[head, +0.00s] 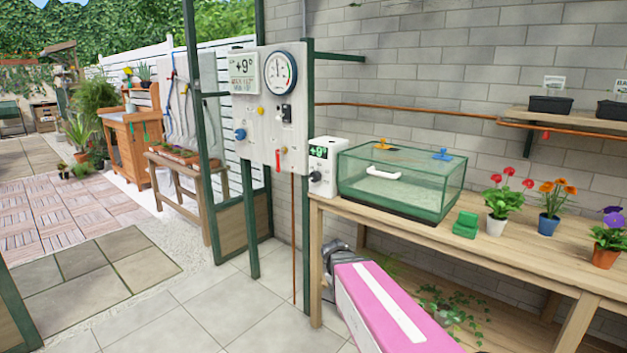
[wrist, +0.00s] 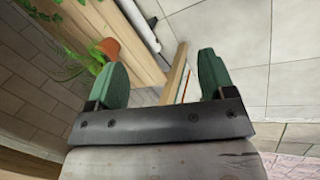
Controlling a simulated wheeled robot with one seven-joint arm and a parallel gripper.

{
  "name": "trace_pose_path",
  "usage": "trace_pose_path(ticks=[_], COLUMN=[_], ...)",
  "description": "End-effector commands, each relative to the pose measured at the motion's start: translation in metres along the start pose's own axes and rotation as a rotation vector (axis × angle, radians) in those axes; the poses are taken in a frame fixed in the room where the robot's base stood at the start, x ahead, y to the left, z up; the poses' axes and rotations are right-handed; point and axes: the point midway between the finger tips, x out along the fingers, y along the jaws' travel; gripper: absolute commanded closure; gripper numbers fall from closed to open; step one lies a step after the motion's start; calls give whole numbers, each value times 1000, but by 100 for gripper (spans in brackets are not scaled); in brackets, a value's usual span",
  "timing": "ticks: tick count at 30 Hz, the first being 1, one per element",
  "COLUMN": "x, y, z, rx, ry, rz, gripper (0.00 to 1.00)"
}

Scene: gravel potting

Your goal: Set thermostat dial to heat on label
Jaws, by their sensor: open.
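The thermostat is a white box (head: 323,165) with a green +9° display, at the left end of the wooden bench in the head view. Its black dial (head: 316,176) is on the front, low down; the dial's label is too small to read. My gripper (wrist: 161,84) is open and empty, with two green fingers spread apart in the wrist view. In the head view my pink arm reaches in front of the bench below the thermostat, and the gripper's fingers cannot be made out. The thermostat does not show in the wrist view.
A glass propagator (head: 403,184) stands right of the thermostat on the bench (head: 480,262). A green block (head: 465,224) and potted flowers (head: 503,202) are further right. A gauge panel (head: 270,115) hangs to the left. A trailing plant (head: 447,310) sits below the bench.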

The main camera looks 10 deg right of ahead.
Motion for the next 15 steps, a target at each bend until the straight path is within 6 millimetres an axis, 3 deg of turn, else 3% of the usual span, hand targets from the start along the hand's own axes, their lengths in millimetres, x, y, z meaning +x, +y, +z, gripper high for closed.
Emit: trace_pose_path(ticks=[1,5,8,15], x=[-8,-39,-73,-183], y=[10,34,48,62], z=[-25,-74,-117,-216], rx=[-103,-397,-625,-1095], ry=[4,-21,-69,-304], rz=[76,301,487,927], gripper=[24,24,24,24])
